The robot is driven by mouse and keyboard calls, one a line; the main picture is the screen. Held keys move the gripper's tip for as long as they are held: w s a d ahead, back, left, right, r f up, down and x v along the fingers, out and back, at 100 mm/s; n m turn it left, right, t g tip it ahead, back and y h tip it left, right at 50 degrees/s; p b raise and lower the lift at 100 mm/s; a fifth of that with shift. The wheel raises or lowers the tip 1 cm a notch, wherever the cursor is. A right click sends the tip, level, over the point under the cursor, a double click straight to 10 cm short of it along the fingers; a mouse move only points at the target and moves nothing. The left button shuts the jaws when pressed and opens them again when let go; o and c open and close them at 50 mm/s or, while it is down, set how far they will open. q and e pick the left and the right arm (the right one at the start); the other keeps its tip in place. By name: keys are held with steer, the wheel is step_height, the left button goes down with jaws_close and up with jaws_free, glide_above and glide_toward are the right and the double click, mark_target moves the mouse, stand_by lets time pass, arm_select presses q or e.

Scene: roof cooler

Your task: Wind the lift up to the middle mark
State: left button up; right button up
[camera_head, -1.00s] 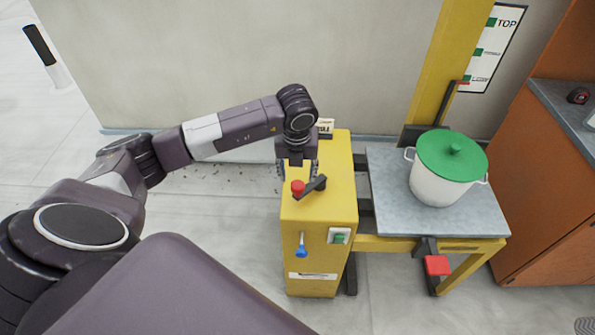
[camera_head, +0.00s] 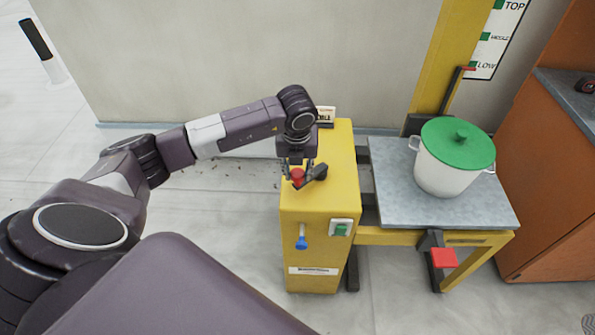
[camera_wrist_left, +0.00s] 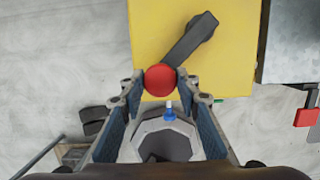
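The yellow lift housing (camera_head: 320,225) has a crank on top with a black arm (camera_head: 317,174) and a red knob (camera_head: 298,176). My left gripper (camera_head: 299,178) points down over the knob. In the left wrist view the knob (camera_wrist_left: 160,79) sits between the spread fingertips (camera_wrist_left: 160,86), with what looks like a small gap at each side. The lift platform (camera_head: 400,200) carries a white pot (camera_head: 440,178) with a green lid (camera_head: 457,140). The red pointer (camera_head: 468,69) is beside the LOW mark (camera_head: 484,65) on the scale; the MIDDLE mark (camera_head: 495,37) is above. My right gripper is out of view.
The housing front bears a green switch (camera_head: 341,229) and a blue-tipped lever (camera_head: 301,243). A red pedal (camera_head: 443,258) is below the platform. An orange cabinet (camera_head: 550,190) stands at the right. A wall (camera_head: 220,60) is behind; the floor at left is mostly clear.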

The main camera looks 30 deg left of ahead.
arm_select(q)
steer(key=c, duration=0.6)
steer(key=shift+s+d+f, duration=0.1)
steer(key=shift+s+d, duration=0.1)
steer(key=shift+d, duration=2.05)
steer(key=shift+w+d, duration=0.1)
